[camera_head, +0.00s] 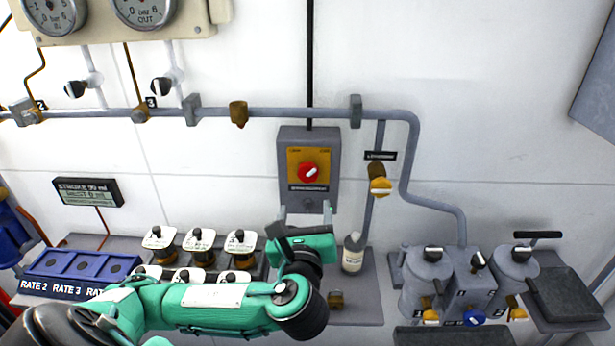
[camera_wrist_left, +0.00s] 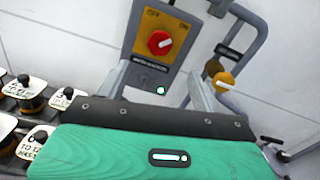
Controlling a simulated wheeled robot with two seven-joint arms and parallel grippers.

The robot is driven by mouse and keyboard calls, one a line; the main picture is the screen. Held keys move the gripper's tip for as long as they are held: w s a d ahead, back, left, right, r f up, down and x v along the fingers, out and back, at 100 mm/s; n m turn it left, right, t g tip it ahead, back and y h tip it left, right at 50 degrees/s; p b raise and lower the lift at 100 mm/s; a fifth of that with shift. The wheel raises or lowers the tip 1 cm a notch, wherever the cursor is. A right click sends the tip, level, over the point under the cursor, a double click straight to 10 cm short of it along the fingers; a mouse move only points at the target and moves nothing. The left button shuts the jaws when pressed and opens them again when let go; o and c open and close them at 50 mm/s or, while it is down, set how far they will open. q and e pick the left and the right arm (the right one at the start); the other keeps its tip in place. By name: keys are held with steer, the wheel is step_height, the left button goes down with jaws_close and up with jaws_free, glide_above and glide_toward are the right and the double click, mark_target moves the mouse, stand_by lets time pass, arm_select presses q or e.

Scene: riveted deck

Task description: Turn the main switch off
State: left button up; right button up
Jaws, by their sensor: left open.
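The main switch is a red round knob (camera_head: 308,172) on a yellow plate, fixed to a grey box (camera_head: 325,145) on the wall. A white bar on the knob slants toward the upper right in the head view. In the left wrist view the red knob (camera_wrist_left: 159,42) lies beyond the fingers, with small lettering on the plate above it. My left gripper (camera_head: 307,210) is open and empty, just below the knob and apart from it in the picture. Its two grey fingers also show in the left wrist view (camera_wrist_left: 160,88). My right gripper is out of view.
A yellow valve knob (camera_head: 380,187) on a pipe is right of the box. A white bottle (camera_head: 353,252) stands below it. Several labelled black-knobbed pots (camera_head: 199,242) are at the left. Grey canisters (camera_head: 427,280) are at the right.

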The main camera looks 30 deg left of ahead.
mark_target(308, 175)
arm_select(q)
steer(key=b+x, duration=0.1)
steer(key=x, duration=1.2)
steer(key=shift+w, duration=0.25)
steer(key=c, duration=1)
